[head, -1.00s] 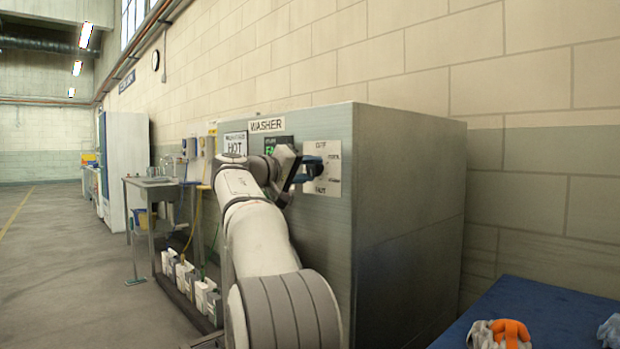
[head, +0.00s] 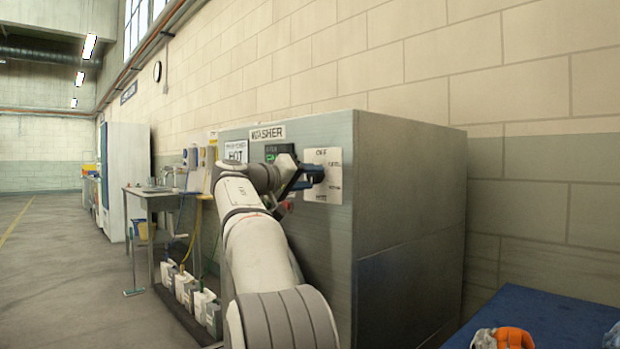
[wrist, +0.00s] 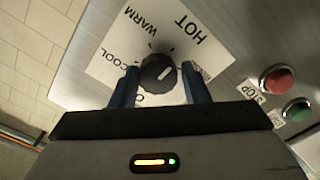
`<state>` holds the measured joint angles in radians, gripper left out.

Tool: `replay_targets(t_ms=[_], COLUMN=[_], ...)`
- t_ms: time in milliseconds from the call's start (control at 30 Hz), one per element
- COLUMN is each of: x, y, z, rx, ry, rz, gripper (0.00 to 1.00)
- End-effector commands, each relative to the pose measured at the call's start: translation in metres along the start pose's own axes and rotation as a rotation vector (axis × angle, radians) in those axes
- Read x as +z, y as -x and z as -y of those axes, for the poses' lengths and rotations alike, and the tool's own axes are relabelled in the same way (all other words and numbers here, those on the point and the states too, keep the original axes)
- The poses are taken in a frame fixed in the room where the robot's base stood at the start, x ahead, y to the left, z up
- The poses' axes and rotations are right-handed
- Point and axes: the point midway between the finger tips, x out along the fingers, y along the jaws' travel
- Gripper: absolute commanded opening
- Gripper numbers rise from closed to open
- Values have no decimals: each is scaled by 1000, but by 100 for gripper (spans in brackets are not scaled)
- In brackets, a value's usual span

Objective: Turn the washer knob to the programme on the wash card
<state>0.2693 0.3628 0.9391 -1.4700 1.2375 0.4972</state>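The washer knob (wrist: 158,73) is round and dark, with a short white pointer, on a white dial plate (wrist: 103,63). In the wrist view, the pointer is angled up and right, roughly toward HOT; WARM and COOL lie to its left. My gripper (wrist: 159,68) has its two blue fingers apart, one on each side of the knob, with thin gaps showing. Contact cannot be made out. In the head view, the gripper (head: 304,176) is at the dial plate (head: 322,188), partly covering it. The wash card (head: 236,153) on the washer front reads HOT.
A red button (wrist: 277,78) and a green button (wrist: 298,111) are beside the plate. A green-lit display (head: 271,155) is left of the dial in the head view. A blue table (head: 540,320) stands at right, holding orange-and-grey gloves (head: 503,339). Open floor lies left.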

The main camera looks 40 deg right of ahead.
Motion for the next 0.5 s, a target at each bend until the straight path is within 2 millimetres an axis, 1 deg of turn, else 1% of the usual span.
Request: replay_targets(t_ms=[33, 200, 400, 500], x=[0, 0, -1, -1], y=[0, 0, 0, 5], z=[0, -1, -2, -2], rx=[0, 2, 3, 2], ry=[0, 0, -1, -1], rz=[-1, -2, -3, -4], gripper=[46, 59, 59, 59])
